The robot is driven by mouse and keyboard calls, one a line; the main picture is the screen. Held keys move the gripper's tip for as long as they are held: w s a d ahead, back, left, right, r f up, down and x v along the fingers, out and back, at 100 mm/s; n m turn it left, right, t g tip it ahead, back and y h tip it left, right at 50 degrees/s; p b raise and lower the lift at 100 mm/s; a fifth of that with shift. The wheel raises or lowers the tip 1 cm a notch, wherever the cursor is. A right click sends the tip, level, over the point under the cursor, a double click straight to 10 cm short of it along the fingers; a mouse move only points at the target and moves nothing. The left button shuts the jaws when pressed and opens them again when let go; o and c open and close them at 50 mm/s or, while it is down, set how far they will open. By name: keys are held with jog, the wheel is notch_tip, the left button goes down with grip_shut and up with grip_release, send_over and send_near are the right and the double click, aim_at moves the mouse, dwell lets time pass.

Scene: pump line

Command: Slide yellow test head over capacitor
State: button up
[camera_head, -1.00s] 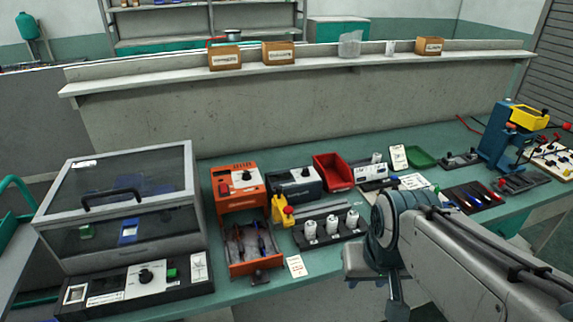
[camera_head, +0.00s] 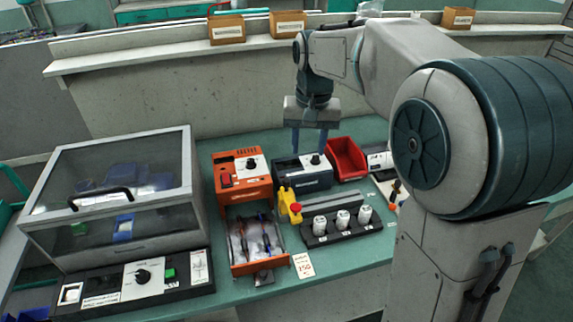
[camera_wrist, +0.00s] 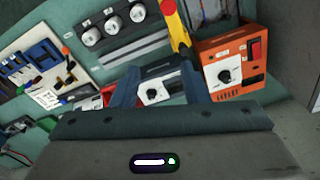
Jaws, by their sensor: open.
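The yellow head (camera_head: 287,203) with a red knob stands at the left end of a black rack (camera_head: 322,238) with a grey rail. Three white capacitors (camera_head: 343,219) stand upright in a row on this rack, to the right of the head. The head is beside them, not over them. In the wrist view, the head (camera_wrist: 178,30) shows at top centre and the capacitors (camera_wrist: 113,25) to its left. My gripper (camera_head: 309,150) is open and empty, fingers pointing down, above the black box behind the rack. It also shows in the wrist view (camera_wrist: 157,76).
The black box with a dial (camera_head: 303,173) stands below my gripper. An orange unit (camera_head: 242,176) with an open tray (camera_head: 259,270) of probes is to its left, a red bin (camera_head: 346,158) to its right. A lidded case (camera_head: 110,195) fills the left. My arm hides the right bench.

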send_near(286, 180)
jog(key=shift+g, duration=0.3)
jog(key=f, duration=0.8)
jog(key=shift+w+f+p, duration=0.3)
jog(key=shift+f+p, duration=0.1)
grip_shut()
